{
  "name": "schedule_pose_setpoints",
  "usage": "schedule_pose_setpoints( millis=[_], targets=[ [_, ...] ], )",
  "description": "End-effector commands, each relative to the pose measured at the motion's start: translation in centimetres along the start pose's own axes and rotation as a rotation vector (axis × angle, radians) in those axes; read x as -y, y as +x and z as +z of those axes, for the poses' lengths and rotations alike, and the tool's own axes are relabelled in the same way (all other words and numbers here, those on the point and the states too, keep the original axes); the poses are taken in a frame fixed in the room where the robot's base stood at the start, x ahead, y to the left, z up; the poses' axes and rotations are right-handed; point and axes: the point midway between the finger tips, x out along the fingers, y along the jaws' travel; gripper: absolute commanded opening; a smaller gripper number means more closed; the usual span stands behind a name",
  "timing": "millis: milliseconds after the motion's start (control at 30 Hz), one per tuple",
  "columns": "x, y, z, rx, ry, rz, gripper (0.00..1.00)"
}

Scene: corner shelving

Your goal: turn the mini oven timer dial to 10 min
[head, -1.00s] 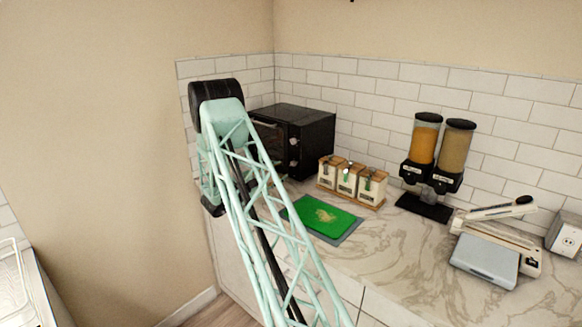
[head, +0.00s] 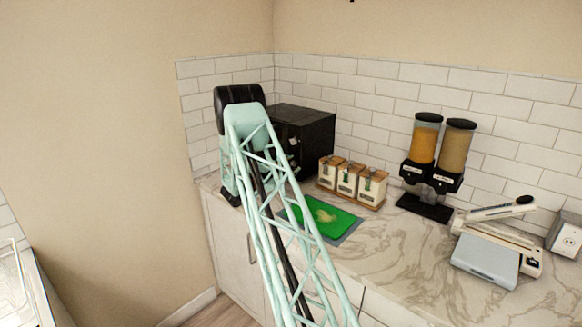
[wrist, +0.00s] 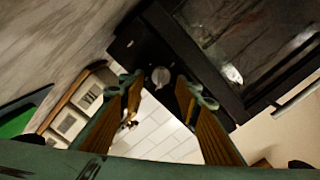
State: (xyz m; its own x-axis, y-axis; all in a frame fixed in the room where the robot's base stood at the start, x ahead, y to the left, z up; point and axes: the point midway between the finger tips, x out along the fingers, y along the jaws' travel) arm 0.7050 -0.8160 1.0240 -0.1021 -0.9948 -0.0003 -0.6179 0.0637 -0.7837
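The mini oven (head: 312,122) is a black box in the counter's back corner; my arm covers most of its front in the head view. In the wrist view its dark glass door (wrist: 245,40) fills the upper right. A round grey dial (wrist: 160,76) sits on the black control panel (wrist: 143,48) beside the door. My gripper (wrist: 160,88) is open, its two fingers spread with the dial showing between the tips. I cannot tell whether they touch it. The dial's markings are too small to read. The head view hides my gripper behind my arm.
A wooden rack with several white canisters (head: 350,182) stands right of the oven. A green mat (head: 318,215) lies in front. Two cereal dispensers (head: 432,155) and a grey-white appliance (head: 490,255) stand farther right. Tiled walls close the corner behind.

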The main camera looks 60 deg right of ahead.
Motion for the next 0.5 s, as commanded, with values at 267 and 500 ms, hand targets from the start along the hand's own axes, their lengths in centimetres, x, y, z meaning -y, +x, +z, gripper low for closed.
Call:
schedule_pose_setpoints(
  millis=[267,500],
  targets=[
    [0.02,-0.02,0.00,0.000,0.000,0.000,0.22],
    [0.01,-0.03,0.00,0.000,0.000,0.000,0.07]
  ],
)
